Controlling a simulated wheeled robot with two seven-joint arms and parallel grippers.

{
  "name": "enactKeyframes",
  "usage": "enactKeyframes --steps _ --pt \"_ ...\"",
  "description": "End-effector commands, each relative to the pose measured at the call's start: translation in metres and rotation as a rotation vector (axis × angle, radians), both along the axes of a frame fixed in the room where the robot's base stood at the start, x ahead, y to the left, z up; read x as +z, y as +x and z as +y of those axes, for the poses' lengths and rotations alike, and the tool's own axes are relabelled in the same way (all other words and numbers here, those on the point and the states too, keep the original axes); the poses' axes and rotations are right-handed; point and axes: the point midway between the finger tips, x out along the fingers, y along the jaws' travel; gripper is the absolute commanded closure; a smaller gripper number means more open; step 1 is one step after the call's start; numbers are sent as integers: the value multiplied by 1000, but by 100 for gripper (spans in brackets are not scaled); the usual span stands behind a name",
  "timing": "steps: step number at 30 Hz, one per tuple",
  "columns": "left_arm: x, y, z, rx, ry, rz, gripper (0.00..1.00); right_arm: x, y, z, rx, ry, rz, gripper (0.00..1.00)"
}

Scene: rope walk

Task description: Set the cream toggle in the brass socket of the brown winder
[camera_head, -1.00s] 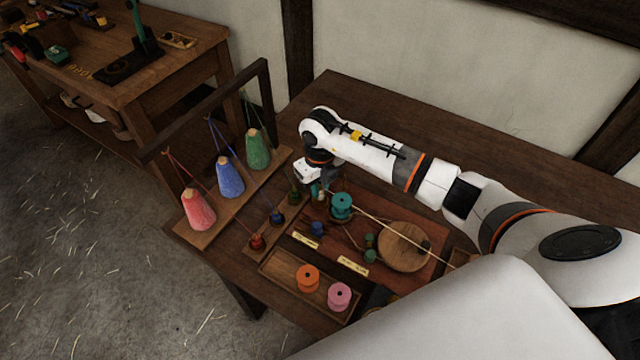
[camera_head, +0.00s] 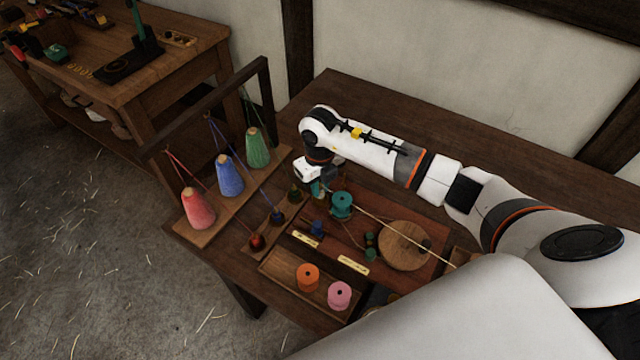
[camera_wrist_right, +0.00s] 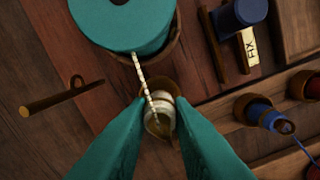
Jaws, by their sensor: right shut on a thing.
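My right gripper (camera_head: 317,190) is over the board, left of the teal spool (camera_head: 342,204). In the right wrist view its teal fingers (camera_wrist_right: 160,122) are shut on the cream toggle (camera_wrist_right: 162,101), a small pale ringed piece. A cream cord runs from it to the teal spool (camera_wrist_right: 122,22). A brassy-brown rim (camera_wrist_right: 154,84) shows around and behind the toggle, likely the socket of the brown winder. The fingers hide much of it. I cannot tell whether the toggle is seated in it or just above it. My left gripper is not in view.
Small winders in red (camera_head: 257,241), blue (camera_head: 277,217) and green (camera_head: 294,194) stand to the left, below coloured cones (camera_head: 229,175). A round wooden disc (camera_head: 404,246) lies to the right. A tray (camera_head: 278,272) holds orange and pink spools in front.

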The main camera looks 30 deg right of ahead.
Motion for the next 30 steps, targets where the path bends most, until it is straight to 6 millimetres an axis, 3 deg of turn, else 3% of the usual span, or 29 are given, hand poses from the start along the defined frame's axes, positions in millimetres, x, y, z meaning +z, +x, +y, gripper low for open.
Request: enactKeyframes --steps 30 --pt "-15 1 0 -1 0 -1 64 -17 0 0 0 1 -1 98"
